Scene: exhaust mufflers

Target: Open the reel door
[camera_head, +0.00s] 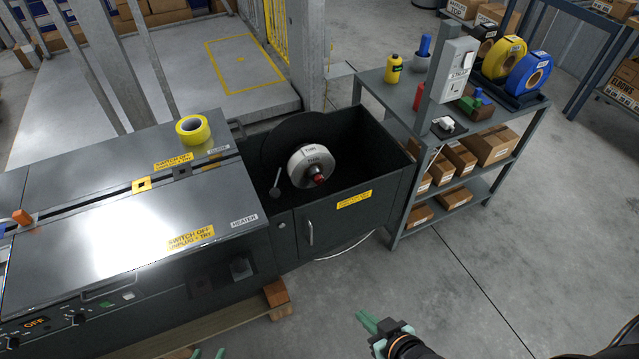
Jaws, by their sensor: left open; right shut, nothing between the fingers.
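The reel door (335,222) is the dark front panel of the open-topped reel compartment, at the right end of the grey machine. It appears closed, flush with the machine's front. It has a pale vertical handle (308,232) near its left edge and a yellow label. A silver reel hub (311,165) with a red centre sits inside the compartment. My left gripper (207,354) shows only its two green fingertips at the bottom edge; they are apart, well below and left of the handle. My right gripper (367,320) is shut and empty over the floor, below and right of the handle.
A grey shelf unit (399,101) with bottles, tape rolls and boxes stands right of the compartment. A wooden block (278,299) lies beneath the machine's corner. A yellow tape roll (192,129) rests on the machine top. The floor before the door is clear, except a thin cable.

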